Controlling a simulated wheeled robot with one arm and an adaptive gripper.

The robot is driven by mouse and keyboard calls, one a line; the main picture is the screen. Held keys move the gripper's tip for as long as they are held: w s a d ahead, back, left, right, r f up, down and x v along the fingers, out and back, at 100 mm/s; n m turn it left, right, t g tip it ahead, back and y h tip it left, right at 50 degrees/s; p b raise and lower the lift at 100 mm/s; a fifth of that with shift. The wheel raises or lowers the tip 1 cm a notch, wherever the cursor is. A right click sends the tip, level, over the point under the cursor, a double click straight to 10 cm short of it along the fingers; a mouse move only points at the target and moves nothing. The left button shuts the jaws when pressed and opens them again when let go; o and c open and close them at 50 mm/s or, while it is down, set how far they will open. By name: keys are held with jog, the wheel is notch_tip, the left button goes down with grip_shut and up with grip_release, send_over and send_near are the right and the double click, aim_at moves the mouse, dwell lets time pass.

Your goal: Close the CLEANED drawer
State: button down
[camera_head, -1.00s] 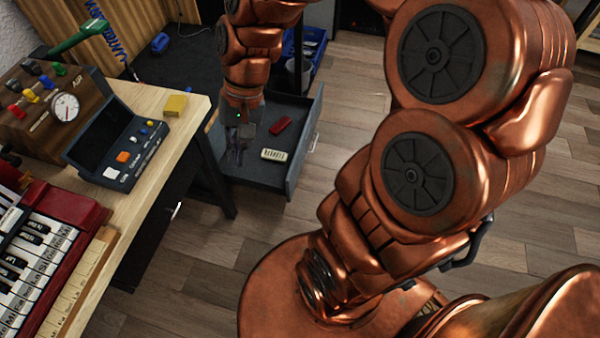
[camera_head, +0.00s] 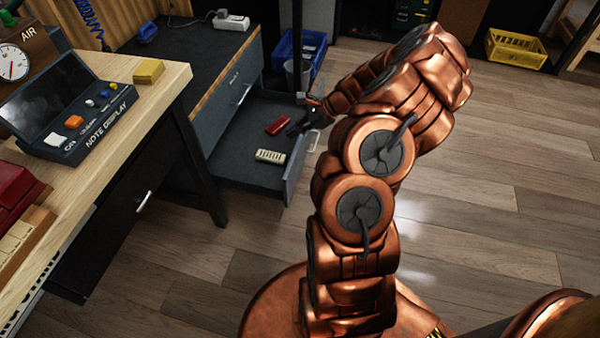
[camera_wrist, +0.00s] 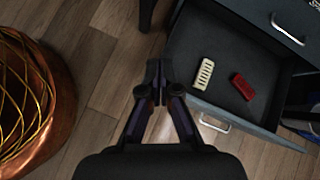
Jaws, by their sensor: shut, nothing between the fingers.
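The open lower drawer (camera_head: 297,168) sticks out from a dark cabinet; its label cannot be read. A red object (camera_head: 277,125) and a cream object (camera_head: 270,156) lie inside, and both show in the wrist view, red (camera_wrist: 242,86) and cream (camera_wrist: 203,74). The drawer's front handle (camera_wrist: 215,123) is visible there.
The closed upper drawer (camera_head: 228,100) sits above the open one. A wooden desk (camera_head: 110,160) with a dark leg (camera_head: 205,165) stands at left. A blue crate (camera_head: 298,50) and grey bin (camera_head: 297,76) are behind. Wooden floor (camera_head: 480,200) at right is clear.

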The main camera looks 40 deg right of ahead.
aim_at(293, 165)
jog(key=s+d+f+m+t+h+b, duration=0.15)
jog(key=s+d+f+m+b, duration=0.35)
jog(key=d+f, duration=0.8)
jog(key=shift+m+h, duration=0.25)
jog(key=shift+m, duration=0.25)
jog(key=b+x, duration=0.1)
jog(key=x, duration=0.3)
jog(key=a+b+x, duration=0.1)
jog(key=b+x, duration=0.1)
jog(key=x, duration=0.3)
jog(key=a+b+x, duration=0.1)
jog(key=x, duration=0.3)
jog(key=shift+s+a+b, duration=0.1)
jog(key=shift+s+b, duration=0.1)
jog(key=shift+b, duration=0.2)
jog(key=shift+w+a+r, duration=0.15)
jog(key=shift+w+a, duration=0.2)
jog(key=shift+w, duration=0.2)
jog(key=shift+a, duration=0.1)
